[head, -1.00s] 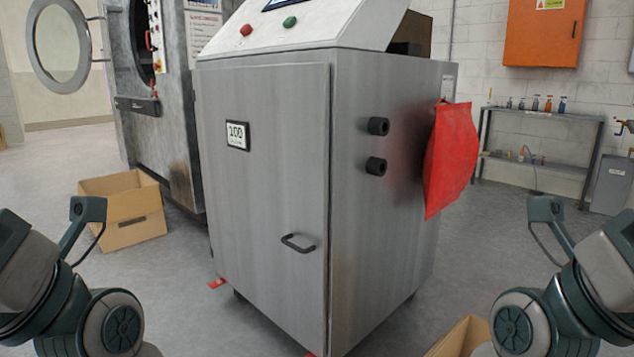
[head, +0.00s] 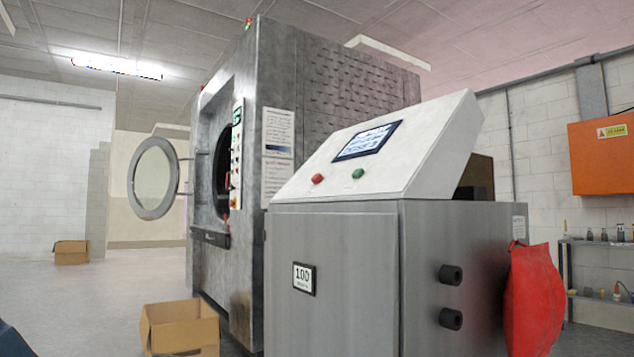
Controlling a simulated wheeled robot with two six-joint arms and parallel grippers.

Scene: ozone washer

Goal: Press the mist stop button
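The metal control cabinet (head: 335,275) stands right of centre in the head view. Its sloped white console top (head: 424,140) carries a lit screen (head: 367,141), a red button (head: 318,179) and a green button (head: 358,174). The red button is on the left and the green one is to its right, both below the screen. I cannot read any label on either button. The large washer behind has its own narrow button panel (head: 236,155), too small to read. Neither gripper is in view; only a dark bit of my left arm shows at the bottom left corner.
The washer's round door (head: 168,178) hangs open to the left. An open cardboard box (head: 181,329) lies on the floor left of the cabinet. A red bag (head: 533,300) and two black knobs (head: 450,297) stick out on the cabinet's right side.

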